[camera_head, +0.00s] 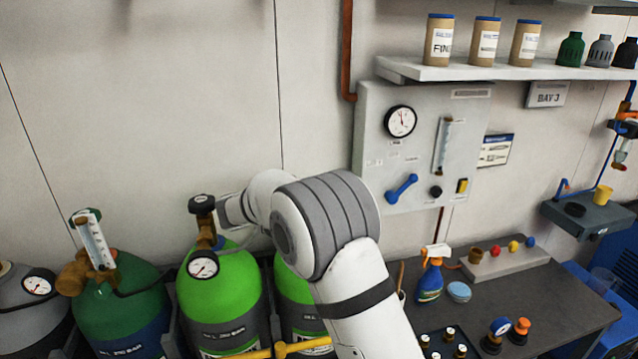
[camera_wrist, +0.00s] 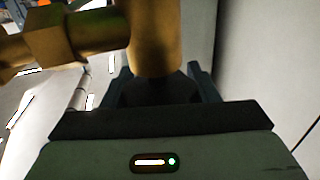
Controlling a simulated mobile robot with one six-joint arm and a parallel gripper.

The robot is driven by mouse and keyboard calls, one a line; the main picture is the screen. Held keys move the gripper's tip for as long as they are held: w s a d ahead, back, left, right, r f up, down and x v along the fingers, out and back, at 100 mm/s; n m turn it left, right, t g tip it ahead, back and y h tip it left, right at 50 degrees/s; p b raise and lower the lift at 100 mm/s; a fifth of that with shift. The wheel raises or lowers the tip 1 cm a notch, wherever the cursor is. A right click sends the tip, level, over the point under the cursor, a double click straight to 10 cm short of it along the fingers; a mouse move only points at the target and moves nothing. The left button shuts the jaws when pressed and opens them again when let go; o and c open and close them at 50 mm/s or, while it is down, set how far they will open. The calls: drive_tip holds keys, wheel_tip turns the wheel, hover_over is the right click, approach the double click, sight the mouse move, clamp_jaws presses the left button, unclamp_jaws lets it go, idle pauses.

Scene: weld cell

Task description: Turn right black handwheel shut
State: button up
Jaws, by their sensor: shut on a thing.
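A black handwheel (camera_head: 201,203) tops the brass valve (camera_head: 205,226) of a light green cylinder (camera_head: 220,290) in the head view. My gripper (camera_head: 216,208) reaches it from the right and is shut on it. In the wrist view, the fingers of my gripper (camera_wrist: 160,88) stand on both sides of the dark handwheel (camera_wrist: 162,92), with the brass valve body (camera_wrist: 155,38) beyond it. How far the wheel is turned cannot be told. A second light green cylinder (camera_head: 294,300) stands to the right; my arm hides its top.
A round gauge (camera_head: 203,264) sits just below the valve. A dark green cylinder (camera_head: 120,305) with a brass regulator (camera_head: 85,272) stands to the left. A yellow bar (camera_head: 290,347) runs in front. The wall panel (camera_head: 375,120) and cluttered bench (camera_head: 560,300) are to the right.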

drive_tip(key=shift+m+g, duration=0.3)
drive_tip(key=shift+g, duration=0.1)
drive_tip(key=o, duration=1)
wheel_tip(320, 180, up, 10)
drive_tip(key=shift+r+b, duration=0.1)
drive_tip(key=shift+b, duration=1.05)
